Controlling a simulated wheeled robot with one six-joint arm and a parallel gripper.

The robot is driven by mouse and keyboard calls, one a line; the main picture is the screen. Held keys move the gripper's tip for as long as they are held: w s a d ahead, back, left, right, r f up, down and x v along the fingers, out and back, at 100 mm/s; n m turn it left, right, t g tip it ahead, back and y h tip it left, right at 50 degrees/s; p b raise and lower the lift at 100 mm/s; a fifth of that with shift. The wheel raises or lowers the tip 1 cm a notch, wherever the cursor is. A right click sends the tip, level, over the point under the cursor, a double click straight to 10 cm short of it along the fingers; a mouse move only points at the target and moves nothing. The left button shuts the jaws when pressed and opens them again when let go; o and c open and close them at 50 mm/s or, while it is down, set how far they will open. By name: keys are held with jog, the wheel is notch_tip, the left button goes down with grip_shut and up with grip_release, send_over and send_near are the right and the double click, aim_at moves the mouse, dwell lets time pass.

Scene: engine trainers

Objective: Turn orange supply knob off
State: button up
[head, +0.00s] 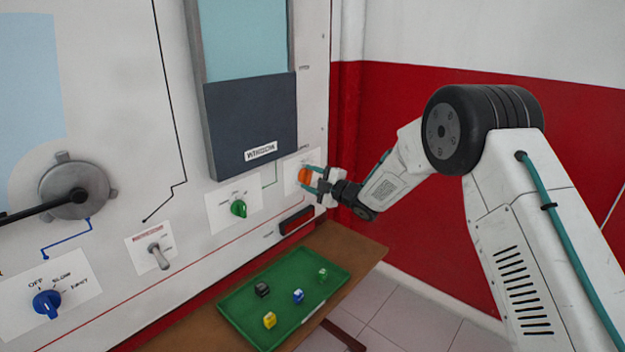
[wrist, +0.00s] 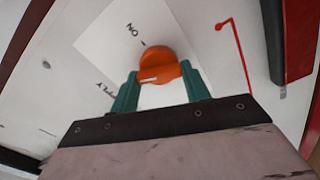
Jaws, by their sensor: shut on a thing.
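The orange supply knob (head: 305,174) is on a white label plate at the right end of the panel in the head view. In the wrist view the orange knob (wrist: 159,66) sits between the two green fingers of my gripper (wrist: 159,86). A white mark shows on the knob's face, and the word ON is printed on the plate close by. In the head view my gripper (head: 318,180) reaches the knob from the right, with its fingers on either side of it. The gripper is shut on the knob. The OFF lettering for this knob cannot be read.
A green knob (head: 239,208), a toggle switch (head: 158,256) and a blue knob (head: 47,303) are on the panel to the left. A dark red display (head: 297,220) is just below my gripper. A green tray (head: 247,318) with several small blocks lies on the wooden bench (head: 352,259).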

jog(key=shift+s+a+f+n, duration=0.1)
jog(key=shift+n, duration=1)
jog(key=shift+a+f+n, duration=0.1)
jog(key=shift+n, duration=1)
jog(key=o, duration=1)
jog(key=shift+d, duration=0.1)
jog(key=shift+s+d+r, duration=0.1)
jog(key=shift+s+d, duration=0.1)
jog(key=shift+d, duration=0.1)
jog(key=v, duration=0.7)
